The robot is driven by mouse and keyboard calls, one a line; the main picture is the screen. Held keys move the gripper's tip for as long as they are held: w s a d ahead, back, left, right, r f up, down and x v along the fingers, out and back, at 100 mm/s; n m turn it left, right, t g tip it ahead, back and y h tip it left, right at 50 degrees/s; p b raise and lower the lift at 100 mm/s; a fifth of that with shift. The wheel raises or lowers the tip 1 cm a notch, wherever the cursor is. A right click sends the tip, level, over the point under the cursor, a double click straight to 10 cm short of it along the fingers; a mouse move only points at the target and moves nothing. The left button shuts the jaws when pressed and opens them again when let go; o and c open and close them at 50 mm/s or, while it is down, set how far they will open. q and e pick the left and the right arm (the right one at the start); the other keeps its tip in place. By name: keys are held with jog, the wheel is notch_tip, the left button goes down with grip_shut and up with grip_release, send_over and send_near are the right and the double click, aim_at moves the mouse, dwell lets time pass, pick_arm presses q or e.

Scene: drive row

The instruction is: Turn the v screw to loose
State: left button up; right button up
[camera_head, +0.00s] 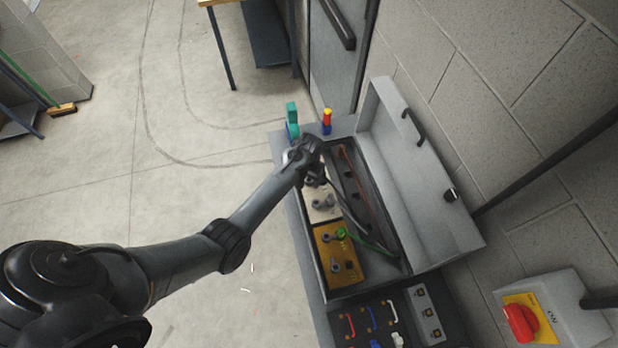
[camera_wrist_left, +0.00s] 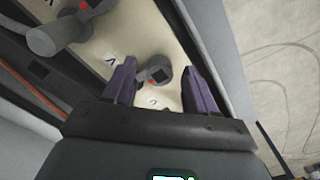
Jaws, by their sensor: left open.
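My left gripper (camera_head: 312,172) is over the far end of the open grey box, above a beige panel (camera_head: 324,214). In the left wrist view the jaws (camera_wrist_left: 158,67) are open, with a dark grey screw knob (camera_wrist_left: 157,70) bearing a small red mark between and beyond the fingertips. A dark letter label (camera_wrist_left: 110,57), which looks like a V, is printed beside the left finger. A larger grey knob (camera_wrist_left: 58,32) with a red mark sits at the upper left. I cannot tell whether the fingers touch the screw. My right gripper is not in view.
The box's raised lid (camera_head: 420,190) stands at the right, near the wall. A yellow panel (camera_head: 351,269) with a green connector (camera_head: 341,233) lies nearer. A red switch (camera_head: 520,322) is at lower right.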

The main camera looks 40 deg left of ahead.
pick_arm(q)
jog(key=shift+f, duration=0.1)
jog(key=c, duration=0.9)
jog(key=n+p, duration=0.2)
jog(key=n, duration=0.1)
jog(key=n+p, duration=0.1)
jog(key=n, duration=0.3)
jog(key=shift+d, duration=0.1)
jog(key=n+p, duration=0.1)
jog(key=n, duration=0.2)
jog(key=shift+n, duration=0.3)
jog(key=n, duration=0.4)
jog(key=shift+n, duration=0.4)
